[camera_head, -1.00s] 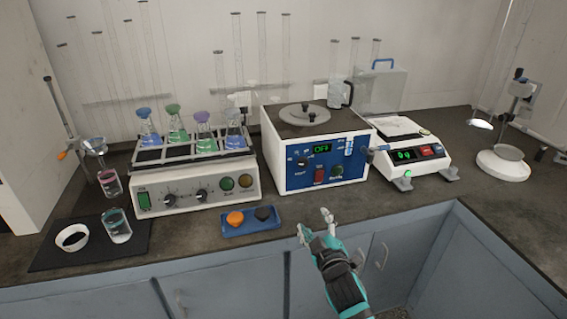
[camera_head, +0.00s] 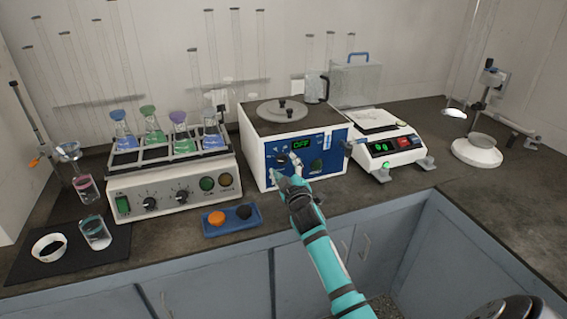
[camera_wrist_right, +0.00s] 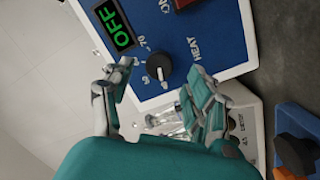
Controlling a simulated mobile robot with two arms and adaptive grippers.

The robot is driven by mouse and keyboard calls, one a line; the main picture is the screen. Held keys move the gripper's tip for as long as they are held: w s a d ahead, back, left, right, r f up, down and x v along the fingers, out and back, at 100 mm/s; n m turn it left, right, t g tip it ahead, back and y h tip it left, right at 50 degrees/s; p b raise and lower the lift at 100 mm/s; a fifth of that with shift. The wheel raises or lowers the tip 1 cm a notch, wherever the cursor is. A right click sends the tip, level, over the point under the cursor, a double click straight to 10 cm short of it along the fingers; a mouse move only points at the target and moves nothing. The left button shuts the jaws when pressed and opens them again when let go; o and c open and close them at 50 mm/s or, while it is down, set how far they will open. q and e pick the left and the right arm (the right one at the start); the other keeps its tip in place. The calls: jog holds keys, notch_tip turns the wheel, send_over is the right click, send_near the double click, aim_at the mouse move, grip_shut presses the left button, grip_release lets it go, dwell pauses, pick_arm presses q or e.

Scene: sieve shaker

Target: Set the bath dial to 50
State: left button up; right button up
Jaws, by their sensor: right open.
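The water bath (camera_head: 255,150) is a white box with a blue front panel and a green display (camera_head: 301,145) reading OFF. Its black heat dial (camera_head: 281,160) is on the left of that panel. In the right wrist view the dial (camera_wrist_right: 158,67) shows with printed numbers around it and HEAT beside it; its exact setting is too small to tell. My right gripper (camera_head: 286,169) is open in front of the panel. In the wrist view its fingers (camera_wrist_right: 158,92) are spread to either side of the dial, apparently short of it. My left gripper is not in view.
A shaker (camera_head: 172,195) with several flasks stands left of the bath, a balance (camera_head: 388,155) right. A blue tray (camera_head: 232,231) with an orange and a black piece lies at the front edge.

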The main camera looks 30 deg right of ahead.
aim_at(282, 159)
jog(key=shift+x, duration=1.4)
jog(key=c, duration=1.2)
